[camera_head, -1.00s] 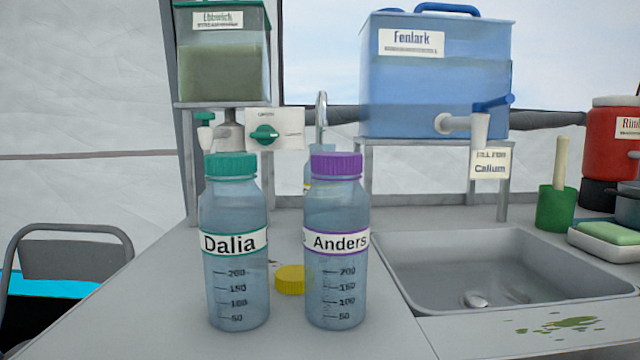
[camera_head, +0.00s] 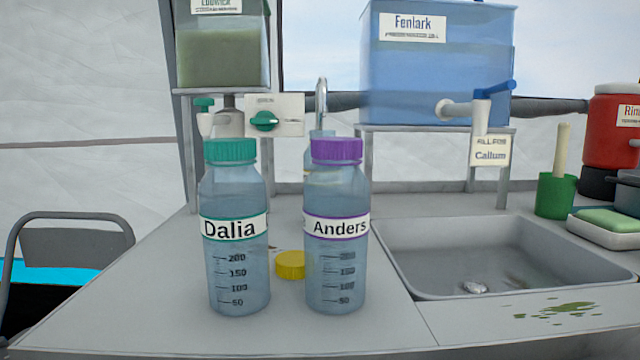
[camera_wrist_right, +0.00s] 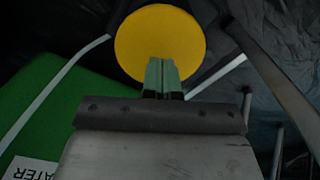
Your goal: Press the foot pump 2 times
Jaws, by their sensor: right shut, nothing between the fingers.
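In the right wrist view, a round yellow disc (camera_wrist_right: 160,32) lies right beyond my fingertips; it looks like the top of the foot pump. The rest of the pump is not clearly visible. My right gripper (camera_wrist_right: 161,64) is shut and empty, with its pale green fingertips overlapping the lower part of the disc in the picture. I cannot tell whether they touch it. Neither gripper shows in the head view, and the left one is in no frame.
A green container (camera_wrist_right: 60,105) labelled "WATER" lies left of the disc, and thin poles stand around in the dark. On the counter are the Dalia bottle (camera_head: 236,285), Anders bottle (camera_head: 336,285), a yellow cap (camera_head: 290,265) and a sink (camera_head: 480,290).

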